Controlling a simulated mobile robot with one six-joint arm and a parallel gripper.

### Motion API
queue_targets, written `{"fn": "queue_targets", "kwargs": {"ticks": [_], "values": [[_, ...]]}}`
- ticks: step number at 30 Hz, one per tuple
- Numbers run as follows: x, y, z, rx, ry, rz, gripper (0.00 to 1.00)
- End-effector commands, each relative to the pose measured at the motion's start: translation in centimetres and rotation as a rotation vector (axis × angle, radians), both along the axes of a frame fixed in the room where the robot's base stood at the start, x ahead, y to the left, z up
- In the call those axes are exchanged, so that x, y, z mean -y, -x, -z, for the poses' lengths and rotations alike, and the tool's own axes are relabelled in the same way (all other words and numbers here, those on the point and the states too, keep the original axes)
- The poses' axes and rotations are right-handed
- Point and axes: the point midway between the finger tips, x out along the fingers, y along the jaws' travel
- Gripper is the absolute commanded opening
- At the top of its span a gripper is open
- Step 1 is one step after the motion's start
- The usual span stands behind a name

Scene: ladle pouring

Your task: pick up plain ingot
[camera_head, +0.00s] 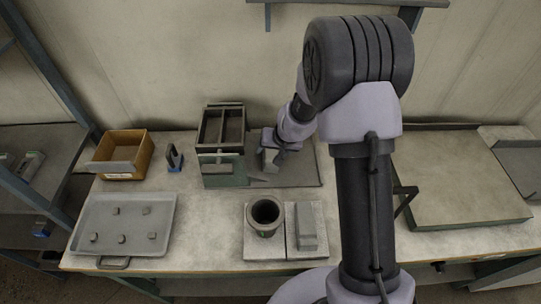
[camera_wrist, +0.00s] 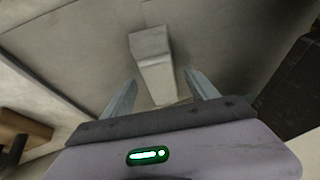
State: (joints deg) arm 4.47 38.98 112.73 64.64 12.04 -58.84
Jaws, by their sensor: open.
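A pale grey, tapered ingot (camera_wrist: 150,45) with no visible marking lies on a dark grey mat in the wrist view. My gripper (camera_wrist: 160,75) is open, and its fingers lie on either side of the ingot's near end, with a gap visible on each side. In the head view my gripper (camera_head: 271,149) is low over the dark mat (camera_head: 305,175), and the ingot (camera_head: 269,160) shows beside it, partly hidden. I cannot tell whether the fingers touch it.
A dark crucible (camera_head: 265,213) and a bar on a slab (camera_head: 309,225) stand in front. A green-fronted rack (camera_head: 222,171) is close to the gripper's left. A tray (camera_head: 102,206) with several small pieces and a brown bin (camera_head: 126,146) lie farther left.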

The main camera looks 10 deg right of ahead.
Motion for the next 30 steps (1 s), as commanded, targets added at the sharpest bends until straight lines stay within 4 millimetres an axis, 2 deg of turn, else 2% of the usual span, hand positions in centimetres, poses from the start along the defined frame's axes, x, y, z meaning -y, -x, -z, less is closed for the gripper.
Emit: {"fn": "queue_targets", "kwargs": {"ticks": [1, 11, 22, 25, 30], "values": [[0.0, 0.0, 0.0, 0.000, 0.000, 0.000, 0.66], [0.0, 0.0, 0.0, 0.000, 0.000, 0.000, 0.01], [0.0, 0.0, -0.4, 0.001, -0.001, 0.000, 0.00], [0.0, -0.1, -2.6, 0.002, 0.000, -0.001, 0.00], [0.0, -0.1, -7.4, 0.002, 0.000, -0.001, 0.00]]}}
